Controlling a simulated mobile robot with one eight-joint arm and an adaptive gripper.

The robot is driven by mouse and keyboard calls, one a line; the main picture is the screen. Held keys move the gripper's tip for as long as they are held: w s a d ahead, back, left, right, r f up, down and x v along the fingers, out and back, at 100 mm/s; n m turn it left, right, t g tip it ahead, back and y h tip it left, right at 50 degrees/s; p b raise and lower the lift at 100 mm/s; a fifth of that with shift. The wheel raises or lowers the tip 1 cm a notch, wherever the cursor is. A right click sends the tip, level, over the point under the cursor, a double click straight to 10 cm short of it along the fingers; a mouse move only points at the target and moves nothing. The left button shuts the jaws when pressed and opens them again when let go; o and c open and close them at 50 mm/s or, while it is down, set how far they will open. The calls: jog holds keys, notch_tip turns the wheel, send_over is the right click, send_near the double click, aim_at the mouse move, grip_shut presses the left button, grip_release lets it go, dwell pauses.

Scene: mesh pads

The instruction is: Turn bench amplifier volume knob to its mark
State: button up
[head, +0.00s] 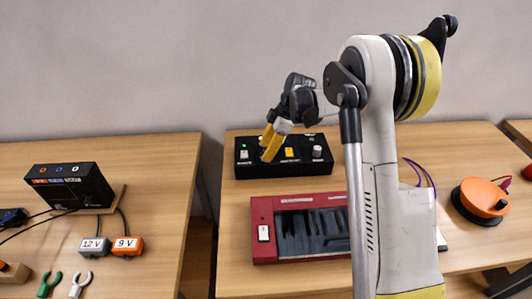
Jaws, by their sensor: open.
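A black box (245,169), which looks like the bench amplifier, sits at the back of the right-hand table. Its top carries a green light (244,147), a white control (244,155), a yellow control (290,153) and a pale round knob (317,152) near its right end. The labels and any mark are too small to read. My gripper (267,150) has yellow fingers that point down over the box's left-middle part, left of the yellow control and the pale knob. It is open. Whether it touches the box is unclear, and the fingers hide part of the panel.
A red keyboard-like unit (264,204) lies in front of the box, partly behind my arm. An orange disc-shaped reel (480,200) is at right. The left table holds a black unit (70,184), a 12 V block (94,247) and a 9 V block (127,246). A gap separates the tables.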

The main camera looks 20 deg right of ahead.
grip_shut()
jog(key=shift+m, duration=0.3)
